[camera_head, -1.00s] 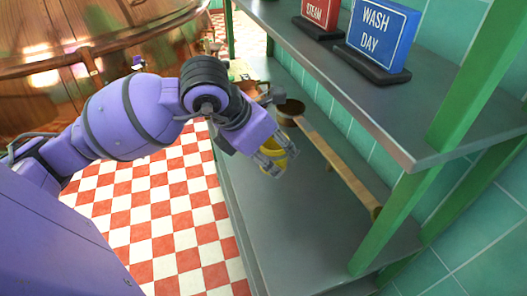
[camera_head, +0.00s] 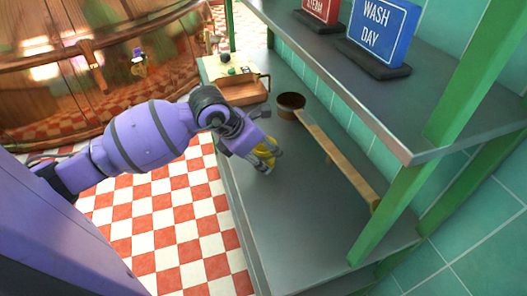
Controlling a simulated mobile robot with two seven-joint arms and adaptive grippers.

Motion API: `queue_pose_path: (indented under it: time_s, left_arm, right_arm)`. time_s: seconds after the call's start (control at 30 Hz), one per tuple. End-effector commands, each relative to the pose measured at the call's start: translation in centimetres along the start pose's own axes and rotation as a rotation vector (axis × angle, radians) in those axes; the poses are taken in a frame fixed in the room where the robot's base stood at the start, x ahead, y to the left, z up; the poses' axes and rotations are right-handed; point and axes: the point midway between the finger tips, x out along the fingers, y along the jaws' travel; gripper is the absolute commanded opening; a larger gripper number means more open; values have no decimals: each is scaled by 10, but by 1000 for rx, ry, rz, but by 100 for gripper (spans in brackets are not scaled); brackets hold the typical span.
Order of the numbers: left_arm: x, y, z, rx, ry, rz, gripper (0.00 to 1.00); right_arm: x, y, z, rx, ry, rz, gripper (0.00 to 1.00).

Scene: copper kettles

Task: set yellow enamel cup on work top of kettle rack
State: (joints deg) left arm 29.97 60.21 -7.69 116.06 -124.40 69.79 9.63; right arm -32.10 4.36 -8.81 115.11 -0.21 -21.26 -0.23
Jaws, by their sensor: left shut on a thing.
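The yellow enamel cup (camera_head: 266,151) is in my left gripper (camera_head: 268,160), whose fingers are shut on it and hide much of it. The gripper and cup are over the left part of the grey work top (camera_head: 290,220) of the green-framed kettle rack. I cannot tell whether the cup touches the surface. My right gripper is not in view.
A long-handled ladle (camera_head: 291,103) lies along the right of the work top. An upper shelf (camera_head: 400,120) holds a blue "WASH DAY" sign (camera_head: 381,33) and a red sign (camera_head: 322,8). The near work top is clear.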

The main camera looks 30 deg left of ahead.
Motion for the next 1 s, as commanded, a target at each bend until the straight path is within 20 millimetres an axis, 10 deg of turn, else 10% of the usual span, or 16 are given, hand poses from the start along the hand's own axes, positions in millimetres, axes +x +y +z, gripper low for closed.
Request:
queue_pose_path:
  time_s: [0.2, 0.23, 0.37, 0.77, 1.0]
  left_arm:
    - [2, 0, -2, 0, 1, 0, 21]
    - [2, 0, -2, 0, 1, 0, 51]
    - [2, 0, -1, 0, 0, 0, 68]
    - [-4, 0, 2, 1, -2, 1, 68]
    - [-45, 1, 0, 3, 0, 4, 68]
  right_arm:
    - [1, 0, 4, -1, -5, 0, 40]
    - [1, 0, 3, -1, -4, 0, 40]
    - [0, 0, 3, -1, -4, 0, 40]
    - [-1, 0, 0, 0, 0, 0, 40]
    - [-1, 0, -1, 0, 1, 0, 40]
